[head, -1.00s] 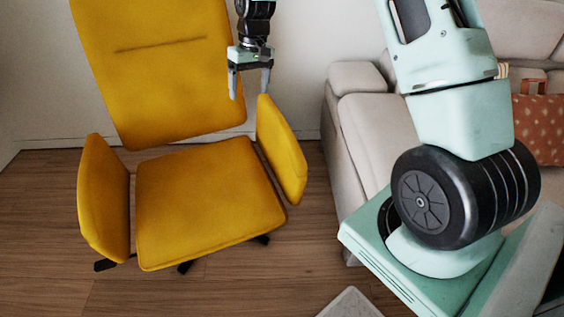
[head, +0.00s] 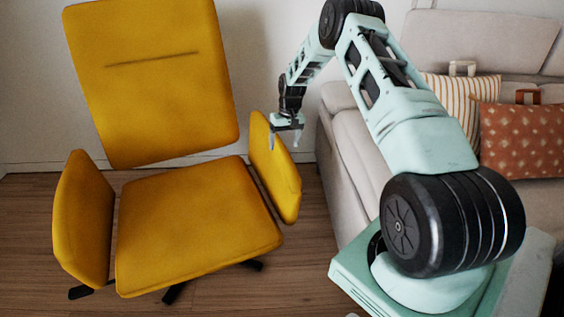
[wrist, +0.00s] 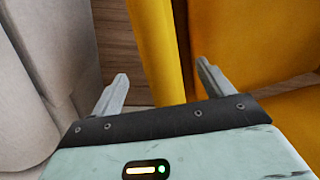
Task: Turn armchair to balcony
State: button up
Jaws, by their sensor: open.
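A yellow armchair (head: 195,222) with a tall back, two side arms and a dark star base stands on the wooden floor at the left of the head view. Its seat faces toward the camera and slightly right. My gripper (head: 285,140) is open, pointing down at the chair's right-hand arm (head: 273,168). In the wrist view my gripper (wrist: 162,85) has that yellow arm (wrist: 155,45) between or just beyond its spread fingers. I cannot tell whether they touch it. The balcony is not in view.
A beige sofa (head: 352,150) with a striped cushion (head: 452,95) and a rust dotted cushion (head: 522,138) stands close on the right; it also shows beside my gripper in the wrist view (wrist: 30,100). A pale wall (head: 270,60) is behind. Wooden floor (head: 270,295) is clear in front.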

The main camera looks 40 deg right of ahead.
aim_at(282, 160)
jog(key=f, duration=0.5)
jog(key=a+f, duration=0.1)
jog(key=f, duration=0.2)
jog(key=shift+w+b, duration=0.15)
jog(key=shift+b, duration=0.25)
